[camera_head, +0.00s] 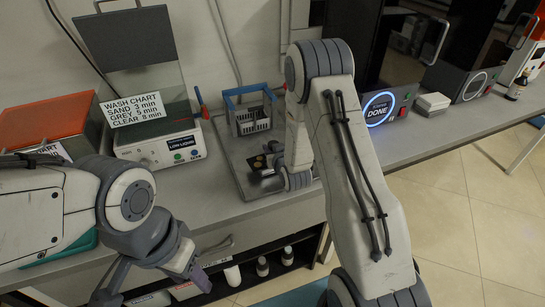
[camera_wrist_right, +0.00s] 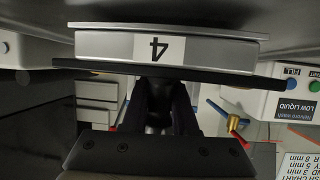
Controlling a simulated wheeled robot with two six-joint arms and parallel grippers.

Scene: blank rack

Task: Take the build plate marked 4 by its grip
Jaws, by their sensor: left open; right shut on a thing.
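The build plate marked 4 (camera_wrist_right: 155,47) is a pale metal block with a dark flange along its lower edge in the right wrist view. Its label reads upside down there. My right gripper (camera_wrist_right: 160,90) is shut on the plate's dark grip below that flange. In the head view my right arm mostly hides that gripper, and I cannot clearly make out the plate. My left gripper (camera_head: 152,287) is open and empty at the lower left, in front of the bench.
A wash unit (camera_head: 165,148) with a "LOW LIQUID" label stands on the bench, left of a metal tray (camera_head: 228,160) holding a blue-handled basket (camera_head: 250,118). A printer with a lit "DONE" ring (camera_head: 379,108) stands to the right. An orange-lidded box (camera_head: 45,120) is at left.

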